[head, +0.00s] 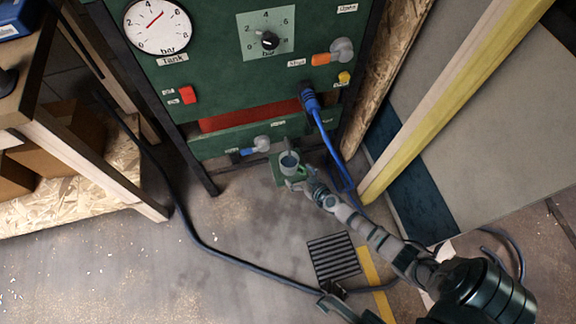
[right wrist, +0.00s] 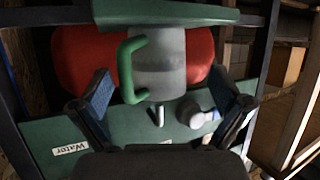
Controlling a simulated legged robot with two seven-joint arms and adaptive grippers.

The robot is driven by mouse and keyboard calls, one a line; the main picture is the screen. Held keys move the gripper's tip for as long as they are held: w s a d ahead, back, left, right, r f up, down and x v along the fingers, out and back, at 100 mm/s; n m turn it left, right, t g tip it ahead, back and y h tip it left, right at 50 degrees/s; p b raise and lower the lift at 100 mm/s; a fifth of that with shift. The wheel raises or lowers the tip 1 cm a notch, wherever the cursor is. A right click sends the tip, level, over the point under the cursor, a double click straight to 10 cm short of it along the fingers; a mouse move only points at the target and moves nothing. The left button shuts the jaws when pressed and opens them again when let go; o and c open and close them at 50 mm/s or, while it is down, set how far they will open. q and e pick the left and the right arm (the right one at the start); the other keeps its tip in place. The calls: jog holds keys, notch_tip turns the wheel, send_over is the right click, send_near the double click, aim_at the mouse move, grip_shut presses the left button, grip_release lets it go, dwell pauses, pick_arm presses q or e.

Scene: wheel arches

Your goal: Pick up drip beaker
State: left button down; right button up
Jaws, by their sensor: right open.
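The drip beaker (head: 289,160) is a small grey cup in the head view, at a small green plate (head: 277,177) in front of the panel. In the right wrist view the drip beaker (right wrist: 160,72) is translucent grey with a green handle on its left side. A green plate edge (right wrist: 165,13) meets it at the picture's top. My right gripper (head: 298,181) is open, close to the beaker. In the right wrist view its fingers (right wrist: 160,90) stand apart on either side of the beaker, with visible gaps.
A green panel (head: 215,75) carries gauges, knobs and valves. A grey valve (head: 262,142) with a blue handle is behind the beaker. A blue plug and cable (head: 317,115) hang close right. A yellow-edged post (head: 435,95) stands right. A black hose (head: 205,245) crosses the floor.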

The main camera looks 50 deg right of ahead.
aim_at(295, 170)
jog(key=b+x, duration=0.1)
jog(key=x, duration=0.3)
jog(key=shift+s+d+f+b, duration=0.15)
jog(key=shift+d+f+b, duration=0.1)
jog(key=shift+f+b, duration=0.1)
jog(key=shift+w, duration=0.25)
jog(key=shift+w+r, duration=0.1)
jog(key=shift+r, duration=0.25)
jog(key=c, duration=1.2)
